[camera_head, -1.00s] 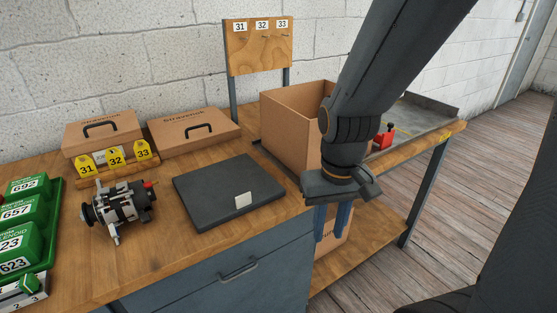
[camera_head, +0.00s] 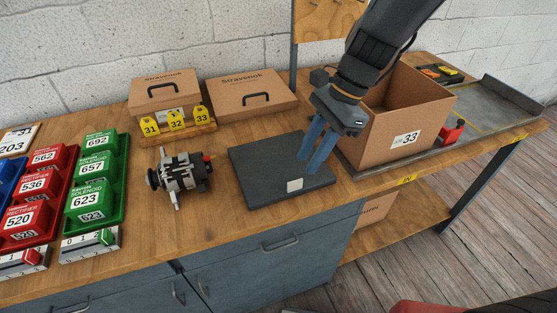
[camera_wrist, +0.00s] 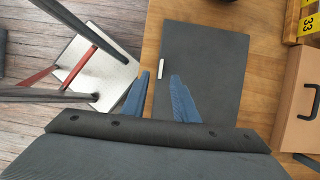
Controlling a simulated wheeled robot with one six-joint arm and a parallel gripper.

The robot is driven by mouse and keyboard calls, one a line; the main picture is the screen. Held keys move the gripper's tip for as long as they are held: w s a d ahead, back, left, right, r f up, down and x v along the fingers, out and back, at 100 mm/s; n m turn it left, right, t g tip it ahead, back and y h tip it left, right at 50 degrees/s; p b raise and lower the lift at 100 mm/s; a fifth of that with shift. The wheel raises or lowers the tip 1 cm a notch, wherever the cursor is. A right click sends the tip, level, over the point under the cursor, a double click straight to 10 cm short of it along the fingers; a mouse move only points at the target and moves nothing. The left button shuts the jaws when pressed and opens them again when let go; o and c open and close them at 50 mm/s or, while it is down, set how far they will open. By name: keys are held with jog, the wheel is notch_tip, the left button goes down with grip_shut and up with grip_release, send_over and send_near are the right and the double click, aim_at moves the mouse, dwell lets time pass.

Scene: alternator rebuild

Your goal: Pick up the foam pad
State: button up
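The foam pad appears to be the dark grey flat slab (camera_head: 262,178) on the wooden bench, right of the alternator (camera_head: 180,174). A small white tag (camera_head: 295,185) is on its front part. In the wrist view the pad (camera_wrist: 205,50) and its tag (camera_wrist: 162,67) show beyond the fingers. My gripper (camera_head: 308,165) has blue fingers pointing down over the pad's right part. In the wrist view my gripper (camera_wrist: 160,77) has its fingers apart with nothing between them. I cannot tell how high the tips are above the pad.
An open cardboard box (camera_head: 385,145) labelled 33 stands close right of the pad. Closed cartons (camera_head: 250,98) and yellow number tags (camera_head: 176,121) are behind. Green (camera_head: 95,185) and red bins stand left. A chair (camera_wrist: 85,75) is on the floor in the wrist view.

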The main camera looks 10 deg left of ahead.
aim_at(296, 181)
jog(key=shift+p+x, duration=0.75)
jog(key=shift+x, duration=2.85)
jog(key=shift+w, duration=0.2)
grip_shut()
